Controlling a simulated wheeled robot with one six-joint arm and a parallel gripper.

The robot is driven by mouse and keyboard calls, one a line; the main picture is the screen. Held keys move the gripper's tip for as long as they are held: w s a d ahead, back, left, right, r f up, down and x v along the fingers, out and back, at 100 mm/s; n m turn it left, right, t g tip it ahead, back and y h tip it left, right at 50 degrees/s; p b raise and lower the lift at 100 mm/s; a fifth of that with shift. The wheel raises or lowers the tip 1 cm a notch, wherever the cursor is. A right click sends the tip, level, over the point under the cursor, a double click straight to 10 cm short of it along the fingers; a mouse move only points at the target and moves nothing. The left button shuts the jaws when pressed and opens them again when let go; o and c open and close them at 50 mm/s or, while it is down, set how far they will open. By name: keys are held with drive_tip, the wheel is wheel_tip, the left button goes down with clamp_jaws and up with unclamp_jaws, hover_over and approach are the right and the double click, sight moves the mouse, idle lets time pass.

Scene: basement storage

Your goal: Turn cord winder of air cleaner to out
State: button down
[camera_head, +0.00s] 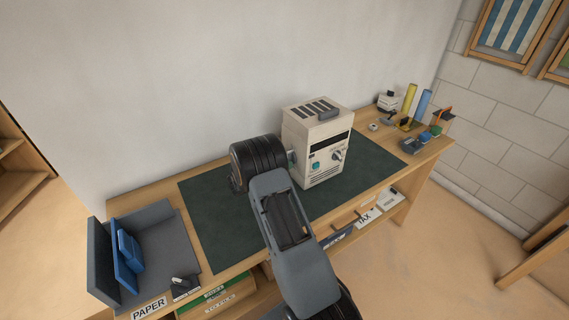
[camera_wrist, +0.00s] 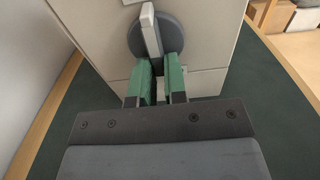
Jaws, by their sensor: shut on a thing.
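The air cleaner (camera_head: 318,145) is a cream box with a slotted top and a front panel, standing on the dark green mat on the desk. Its side (camera_wrist: 205,42) fills the upper part of the wrist view. The cord winder there is a round dark grey disc (camera_wrist: 172,38) with a light grey bar handle (camera_wrist: 151,30) across it. My gripper (camera_wrist: 161,68) has its green-padded fingers at the lower part of the winder, shut on the handle's lower end. In the head view my arm hides the fingers and most of the winder.
The mat (camera_head: 220,225) is mostly clear. A grey tray (camera_head: 165,245) with blue folders stands at the left. Yellow and blue tubes (camera_head: 408,100) and small items stand at the right end. A wall (camera_head: 200,80) rises behind.

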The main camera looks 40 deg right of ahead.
idle(0.3)
drive_tip(key=c, duration=1.2)
unclamp_jaws()
drive_tip(key=shift+o, duration=0.2)
drive_tip(key=a, duration=0.9)
drive_tip(key=a+b, duration=0.1)
drive_tip(key=a, duration=0.4)
drive_tip(key=shift+w, duration=0.4)
drive_tip(key=shift+d, duration=0.1)
drive_tip(key=s+r+m+g+y+p, duration=0.2)
drive_tip(key=s+r+m+y+p, duration=0.1)
drive_tip(key=s+r+m+y, duration=0.55)
drive_tip(key=s+a+r+m+t+y+p, duration=0.1)
drive_tip(key=s+a+r+m+t+y, duration=0.2)
drive_tip(key=s+a+r+m+y, duration=0.1)
drive_tip(key=s+a+r+m+t+y+p, duration=0.2)
drive_tip(key=s+a+r+m+t+y, duration=0.1)
drive_tip(key=s+a, duration=0.5)
drive_tip(key=s+r+m+y, duration=0.1)
drive_tip(key=s+m+y, duration=0.1)
drive_tip(key=shift+s+r+t+y+p, duration=0.15)
drive_tip(key=shift+r+t+y+p, duration=0.15)
drive_tip(key=shift+r+y, duration=0.05)
